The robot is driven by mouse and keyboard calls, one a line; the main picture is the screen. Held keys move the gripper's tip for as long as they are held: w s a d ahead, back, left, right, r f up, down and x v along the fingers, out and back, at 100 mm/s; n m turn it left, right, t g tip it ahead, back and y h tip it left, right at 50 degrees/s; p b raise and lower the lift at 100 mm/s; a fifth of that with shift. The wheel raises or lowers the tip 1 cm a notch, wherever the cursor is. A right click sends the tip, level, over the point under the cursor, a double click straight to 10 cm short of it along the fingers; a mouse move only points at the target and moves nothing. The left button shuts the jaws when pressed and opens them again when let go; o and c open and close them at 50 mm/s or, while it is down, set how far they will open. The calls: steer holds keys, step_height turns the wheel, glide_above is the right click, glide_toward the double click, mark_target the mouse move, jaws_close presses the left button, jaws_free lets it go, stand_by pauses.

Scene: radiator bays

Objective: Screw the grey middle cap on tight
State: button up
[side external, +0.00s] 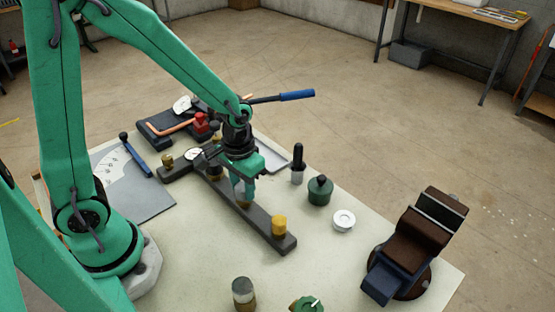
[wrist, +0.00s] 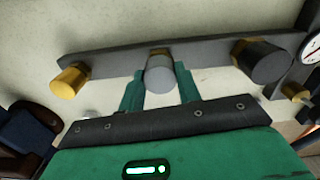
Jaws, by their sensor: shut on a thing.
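The grey middle cap (wrist: 160,76) sits at the middle port of a dark grey bar (wrist: 112,63) in the wrist view. My gripper (wrist: 160,88) has one green finger on each side of the cap and is shut on it. In the side external view my gripper (side external: 243,193) points down over the middle of the bar (side external: 264,224), and its fingers mostly hide the cap. I cannot tell how far the cap is threaded on. A brass-yellow cap (wrist: 69,83) is at one end of the bar and a dark grey cap (wrist: 265,62) is on the other side.
A dark green container (side external: 320,191), a white ring (side external: 344,220) and a black-handled tool (side external: 298,163) stand right of the bar. A brown and blue vise-like stand (side external: 410,250) is at the right. A blue-handled lever (side external: 283,97) extends behind my wrist. The front table is partly clear.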

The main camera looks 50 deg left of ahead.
steer(key=shift+m, duration=1.2)
steer(key=o, duration=1)
steer(key=shift+c, duration=0.2)
